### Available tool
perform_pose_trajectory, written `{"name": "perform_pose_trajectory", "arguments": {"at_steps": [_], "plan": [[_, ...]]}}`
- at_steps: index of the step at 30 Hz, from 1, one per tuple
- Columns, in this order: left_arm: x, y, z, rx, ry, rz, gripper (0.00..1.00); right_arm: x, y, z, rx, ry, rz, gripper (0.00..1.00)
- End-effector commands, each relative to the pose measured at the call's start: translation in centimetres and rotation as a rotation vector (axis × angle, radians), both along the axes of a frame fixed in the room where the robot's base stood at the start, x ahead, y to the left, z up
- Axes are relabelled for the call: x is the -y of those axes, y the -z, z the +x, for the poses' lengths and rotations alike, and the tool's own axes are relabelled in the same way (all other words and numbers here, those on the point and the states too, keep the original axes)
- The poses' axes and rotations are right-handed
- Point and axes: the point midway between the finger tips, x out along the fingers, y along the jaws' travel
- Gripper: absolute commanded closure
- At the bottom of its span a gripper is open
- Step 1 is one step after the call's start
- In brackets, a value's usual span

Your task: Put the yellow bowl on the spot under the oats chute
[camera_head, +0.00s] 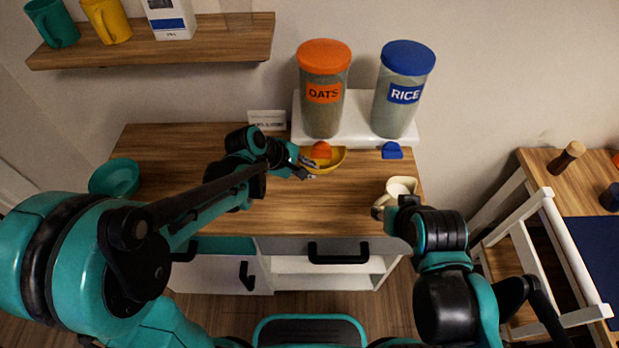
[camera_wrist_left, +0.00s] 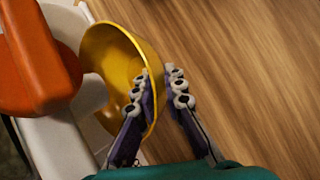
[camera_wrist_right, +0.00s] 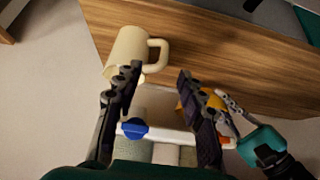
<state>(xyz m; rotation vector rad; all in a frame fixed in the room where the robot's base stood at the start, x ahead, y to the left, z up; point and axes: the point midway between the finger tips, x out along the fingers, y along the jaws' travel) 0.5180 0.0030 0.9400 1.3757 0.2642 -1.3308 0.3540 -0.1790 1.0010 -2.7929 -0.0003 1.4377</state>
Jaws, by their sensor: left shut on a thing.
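The yellow bowl (camera_head: 337,160) is at the orange oats chute (camera_head: 321,149), below the clear oats dispenser (camera_head: 322,110) with its orange lid. My left gripper (camera_head: 306,166) is shut on the bowl's rim. In the left wrist view the bowl (camera_wrist_left: 113,52) looks tilted, with one finger of the gripper (camera_wrist_left: 159,74) inside its wall and one outside. The orange chute (camera_wrist_left: 45,60) is close beside the bowl there. I cannot tell whether the bowl touches the surface below. My right gripper (camera_wrist_right: 157,85) is open and empty near the cream mug (camera_wrist_right: 128,48).
The rice dispenser (camera_head: 402,95) with its blue chute (camera_head: 392,151) stands right of the oats. The cream mug (camera_head: 400,188) is near the counter's right end. A teal bowl (camera_head: 115,178) sits at the left. A shelf (camera_head: 150,48) hangs above. The counter's middle front is clear.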

Motion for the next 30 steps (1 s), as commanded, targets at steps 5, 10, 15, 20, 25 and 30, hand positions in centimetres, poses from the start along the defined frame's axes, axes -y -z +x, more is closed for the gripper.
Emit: {"name": "perform_pose_trajectory", "arguments": {"at_steps": [5, 10, 15, 20, 25, 30], "plan": [[0.2, 1.6, 0.1, 0.001, 0.000, -0.001, 1.00, 0.0, 1.1, 0.0, 0.000, 0.000, 0.000, 0.60], [0.2, 3.7, 0.1, 0.001, 0.000, -0.001, 1.00, 0.0, 2.2, 0.0, 0.000, 0.000, 0.000, 0.60], [0.1, 3.4, 0.1, 0.001, 0.000, -0.001, 1.00, 0.0, 2.0, 0.0, 0.000, 0.000, 0.000, 0.60], [0.1, 3.8, 0.1, 0.001, 0.000, -0.001, 1.00, 0.0, 2.3, 0.0, 0.000, 0.000, 0.000, 0.60], [0.1, 3.8, 0.1, 0.000, 0.000, 0.000, 0.69, 0.0, 2.2, 0.0, 0.000, 0.000, 0.000, 0.60], [0.1, 3.8, 0.1, 0.000, 0.000, 0.000, 0.69, 0.0, 2.2, 0.0, 0.000, 0.000, 0.000, 0.60]]}}
